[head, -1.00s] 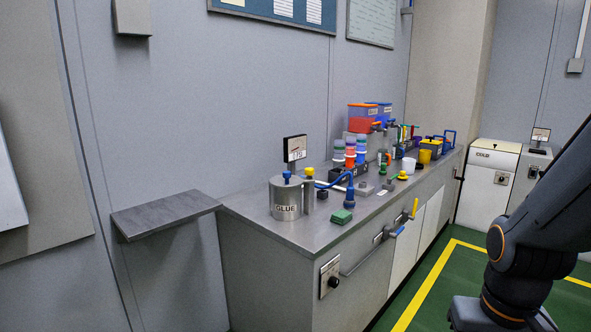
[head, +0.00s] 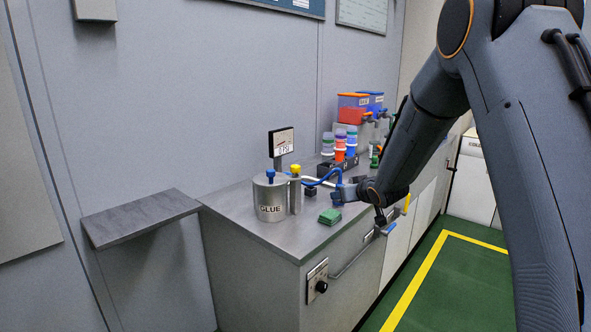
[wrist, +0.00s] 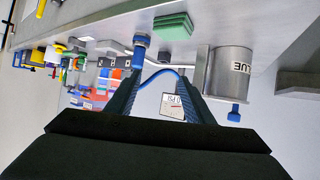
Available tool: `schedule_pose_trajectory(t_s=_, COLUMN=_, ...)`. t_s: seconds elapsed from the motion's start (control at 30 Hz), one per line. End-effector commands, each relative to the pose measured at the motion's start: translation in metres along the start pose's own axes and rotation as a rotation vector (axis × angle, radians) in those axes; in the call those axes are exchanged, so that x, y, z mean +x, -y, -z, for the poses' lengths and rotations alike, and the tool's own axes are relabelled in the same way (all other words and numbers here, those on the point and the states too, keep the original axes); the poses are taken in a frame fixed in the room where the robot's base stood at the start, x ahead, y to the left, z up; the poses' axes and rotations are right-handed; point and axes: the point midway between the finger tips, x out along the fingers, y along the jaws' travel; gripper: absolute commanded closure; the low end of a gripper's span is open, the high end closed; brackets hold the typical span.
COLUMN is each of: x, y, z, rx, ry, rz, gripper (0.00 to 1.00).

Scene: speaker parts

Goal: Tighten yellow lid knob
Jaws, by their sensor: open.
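The yellow knob (head: 295,169) sits on top of a narrow grey cylinder (head: 295,195), beside the GLUE canister (head: 270,200) with its blue knob (head: 270,174). In the wrist view the picture is upside down; the GLUE canister (wrist: 228,75) and its blue knob (wrist: 234,113) show right of my gripper (wrist: 156,76). My gripper is open, its two dark fingers apart with nothing held between them. The yellow knob cannot be made out in the wrist view. In the head view my wrist is over the counter's front edge, right of the yellow knob.
A gauge (head: 282,143) stands behind the canister. A blue hose (head: 325,180) leads to a blue nozzle right of the knob. A green block (head: 330,216) lies near the counter's front edge. Coloured cups and bins stand farther back. A grey shelf (head: 140,216) is at left.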

Motion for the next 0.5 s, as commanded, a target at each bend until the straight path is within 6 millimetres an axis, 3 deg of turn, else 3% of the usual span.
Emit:
schedule_pose_trajectory(t_s=0.03, x=0.024, y=0.01, z=0.016, rx=-0.017, ry=-0.08, rz=0.054, gripper=0.52)
schedule_pose_trajectory(t_s=0.1, x=0.046, y=0.026, z=0.037, rx=-0.035, ry=-0.191, rz=0.134, gripper=0.52)
schedule_pose_trajectory(t_s=0.2, x=0.066, y=0.048, z=0.058, rx=-0.053, ry=-0.318, rz=0.245, gripper=0.52)
schedule_pose_trajectory(t_s=0.33, x=0.076, y=0.071, z=0.071, rx=-0.067, ry=-0.425, rz=0.359, gripper=0.52)
schedule_pose_trajectory(t_s=0.5, x=0.08, y=0.086, z=0.078, rx=-0.072, ry=-0.483, rz=0.427, gripper=0.52)
